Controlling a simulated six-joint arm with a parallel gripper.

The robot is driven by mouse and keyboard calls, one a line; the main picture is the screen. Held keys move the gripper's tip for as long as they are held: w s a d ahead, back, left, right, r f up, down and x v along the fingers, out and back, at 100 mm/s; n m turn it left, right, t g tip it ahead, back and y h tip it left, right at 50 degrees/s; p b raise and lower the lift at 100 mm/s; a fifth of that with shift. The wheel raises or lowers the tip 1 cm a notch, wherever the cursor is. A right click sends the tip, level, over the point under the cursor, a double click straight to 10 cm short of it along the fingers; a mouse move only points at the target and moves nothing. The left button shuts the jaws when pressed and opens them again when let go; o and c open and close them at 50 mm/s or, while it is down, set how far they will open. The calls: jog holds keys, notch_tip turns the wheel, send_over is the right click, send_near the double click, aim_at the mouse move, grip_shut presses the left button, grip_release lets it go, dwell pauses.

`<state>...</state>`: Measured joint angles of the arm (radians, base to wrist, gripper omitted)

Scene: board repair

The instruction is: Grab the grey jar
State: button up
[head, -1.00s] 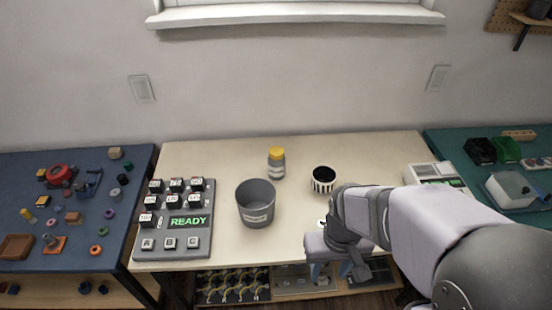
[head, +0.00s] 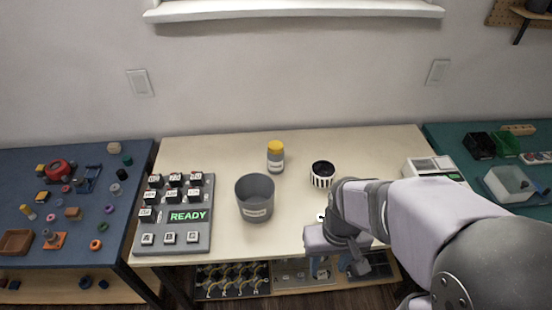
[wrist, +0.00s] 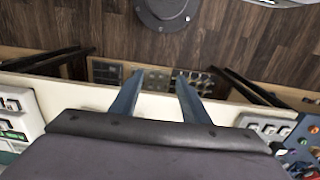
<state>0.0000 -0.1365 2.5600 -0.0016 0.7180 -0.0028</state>
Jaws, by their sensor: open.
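A small grey jar with a yellow lid and a pale label (head: 276,160) stands upright at the back middle of the cream table, in the head view. My gripper (wrist: 160,80) is open and empty in the wrist view, its two blue-grey fingers apart over the table's front edge. In the head view my gripper is at the front right of the table, well apart from the jar and nearer the camera. The jar is not visible in the wrist view.
A grey bin (head: 255,199) stands in front of the jar, slightly left. A black-and-white striped cup (head: 322,174) stands to the jar's right. A button panel reading READY (head: 181,214) sits at the left. A shelf with parts (head: 232,279) is under the table.

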jog(key=o, duration=0.5)
